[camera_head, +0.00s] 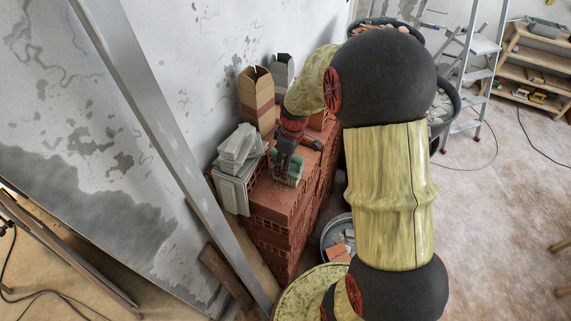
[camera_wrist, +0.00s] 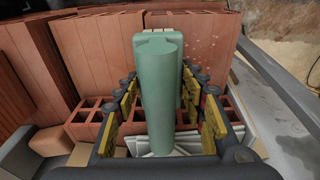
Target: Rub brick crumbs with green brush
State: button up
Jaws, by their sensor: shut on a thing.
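The green brush (camera_wrist: 158,95) stands between the yellow-padded fingers of my gripper (camera_wrist: 165,110) in the wrist view, its bristle edge pale at the far end. In the head view my gripper (camera_head: 287,160) points down over the top of the brick stack (camera_head: 278,205), with the green brush (camera_head: 293,172) at its tips, at or just above the brick surface. Small pale brick crumbs (camera_wrist: 205,42) are scattered on the red brick top beside the brush in the wrist view. I cannot tell whether the bristles touch the brick.
Grey tiles (camera_head: 238,152) lie left of the brush on the stack. Open cardboard boxes (camera_head: 257,97) stand behind, near the wall. A rubble bucket (camera_head: 327,232) stands on the floor right of the stack. A stepladder (camera_head: 480,45) and shelf (camera_head: 537,65) are farther right.

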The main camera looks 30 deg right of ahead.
jog(key=shift+f, duration=0.2)
jog(key=shift+a, duration=0.1)
jog(key=shift+s+a+f+b, duration=0.15)
jog(key=shift+s+a, duration=0.55)
jog(key=shift+a, duration=0.2)
jog(key=shift+s+a+f+b, duration=0.1)
jog(key=shift+s+a+b, duration=0.05)
jog(key=shift+s+a, duration=0.65)
jog(key=shift+a, duration=0.15)
jog(key=shift+w+r+p, duration=0.15)
jog(key=shift+r+p, duration=0.3)
jog(key=shift+r, duration=0.4)
jog(key=shift+w, duration=0.15)
jog(key=shift+w+d+p, duration=0.2)
jog(key=shift+w+d, duration=0.45)
jog(key=shift+d, duration=0.35)
jog(key=shift+w+d+p, duration=0.15)
jog(key=shift+w+d, duration=0.45)
jog(key=shift+d, duration=0.4)
